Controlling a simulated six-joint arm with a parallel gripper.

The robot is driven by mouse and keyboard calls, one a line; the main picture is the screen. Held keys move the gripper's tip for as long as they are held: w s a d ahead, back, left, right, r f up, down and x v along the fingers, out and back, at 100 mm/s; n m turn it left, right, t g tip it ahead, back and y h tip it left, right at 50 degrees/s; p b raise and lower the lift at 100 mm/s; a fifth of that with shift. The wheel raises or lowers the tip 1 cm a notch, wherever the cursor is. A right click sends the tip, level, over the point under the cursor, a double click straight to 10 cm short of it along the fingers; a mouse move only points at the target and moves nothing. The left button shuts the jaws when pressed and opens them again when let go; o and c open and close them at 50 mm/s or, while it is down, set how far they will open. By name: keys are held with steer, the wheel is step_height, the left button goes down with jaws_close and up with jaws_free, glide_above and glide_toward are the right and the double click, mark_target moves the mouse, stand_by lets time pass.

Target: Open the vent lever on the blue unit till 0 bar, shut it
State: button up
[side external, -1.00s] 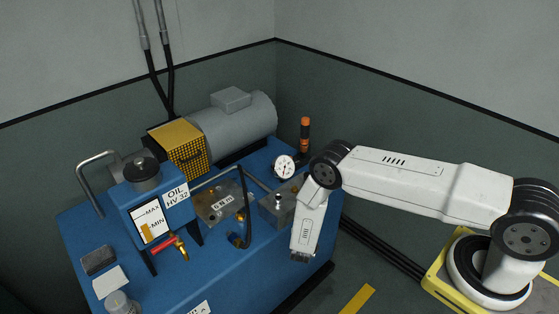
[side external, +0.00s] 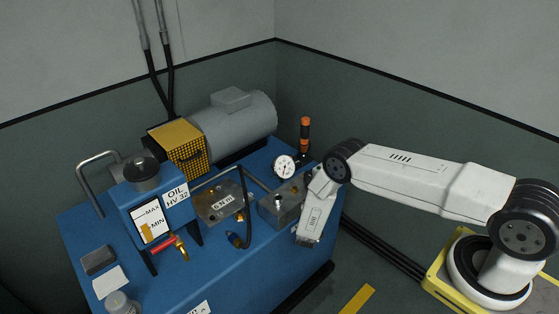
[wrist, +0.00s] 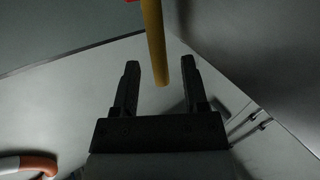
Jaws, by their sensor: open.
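The blue unit (side external: 258,250) is a blue power pack that fills the left and middle of the side view. A white round pressure gauge (side external: 284,167) stands on it; its reading is too small to tell. In the wrist view my gripper (wrist: 158,72) is open. A yellow rod (wrist: 154,42), which may be the vent lever, comes down from the top, its end showing between the two fingers. No vent lever can be made out in the side view.
A red-handled brass tap (side external: 172,249) sits under the oil tank (side external: 158,210) at the left. A grey block (side external: 284,204) stands just left of my gripper. An orange-and-black post (side external: 304,135) stands behind the gauge. Dark pipes (side external: 385,248) run along the floor at right.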

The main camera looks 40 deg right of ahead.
steer(key=shift+x, duration=0.9)
jaws_close()
stand_by(0.9)
